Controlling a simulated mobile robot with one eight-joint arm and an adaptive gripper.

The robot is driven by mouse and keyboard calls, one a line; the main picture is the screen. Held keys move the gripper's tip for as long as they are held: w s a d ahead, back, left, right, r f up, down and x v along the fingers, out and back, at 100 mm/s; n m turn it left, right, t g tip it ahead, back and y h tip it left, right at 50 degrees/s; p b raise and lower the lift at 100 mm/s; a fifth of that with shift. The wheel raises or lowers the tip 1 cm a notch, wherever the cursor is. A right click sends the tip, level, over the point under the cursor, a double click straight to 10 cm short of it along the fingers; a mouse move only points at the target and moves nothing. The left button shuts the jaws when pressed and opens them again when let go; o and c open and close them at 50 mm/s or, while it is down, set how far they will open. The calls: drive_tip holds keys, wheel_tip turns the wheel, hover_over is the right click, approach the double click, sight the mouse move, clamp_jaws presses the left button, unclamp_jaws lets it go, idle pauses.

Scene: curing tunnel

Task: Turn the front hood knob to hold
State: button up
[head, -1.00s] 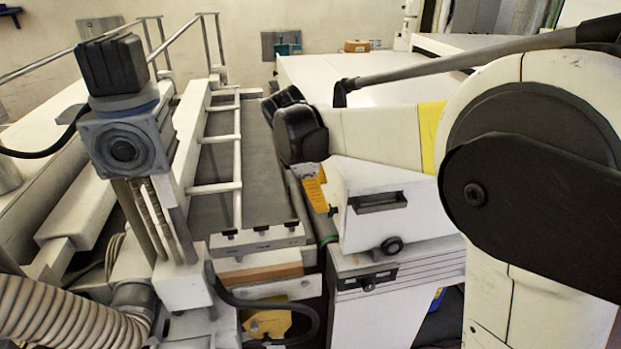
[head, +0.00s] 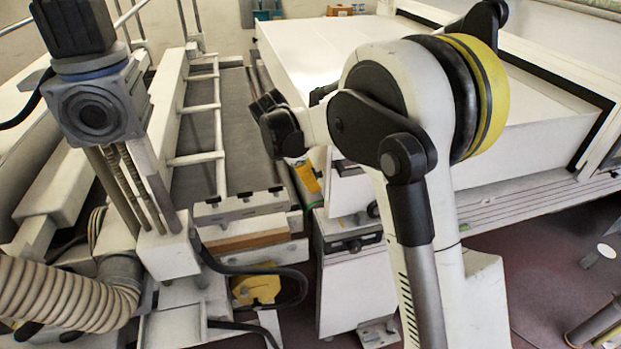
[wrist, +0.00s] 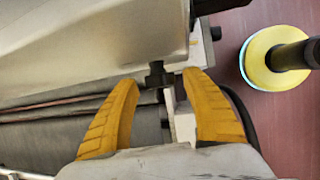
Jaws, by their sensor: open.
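A small dark knob (wrist: 157,76) shows in the wrist view at the edge of the pale hood (wrist: 90,45), between my fingertips. My gripper (wrist: 161,80) is open, with one yellow finger on either side of the knob. I see no clear contact with it, and its dial marks are not readable. In the head view, my yellow gripper (head: 308,178) is at the left of the white hood front, partly hidden by my wrist. A black round knob (head: 373,209) shows on the hood's near face, but I cannot tell whether it is the same knob.
The grey conveyor bed (head: 245,140) with its white ladder-like rail lies left of the hood. A motor post (head: 95,110) and a ribbed hose (head: 60,300) stand at the left. A white cabinet (head: 350,285) is below the hood.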

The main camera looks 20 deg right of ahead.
drive_tip(key=c, duration=1.2)
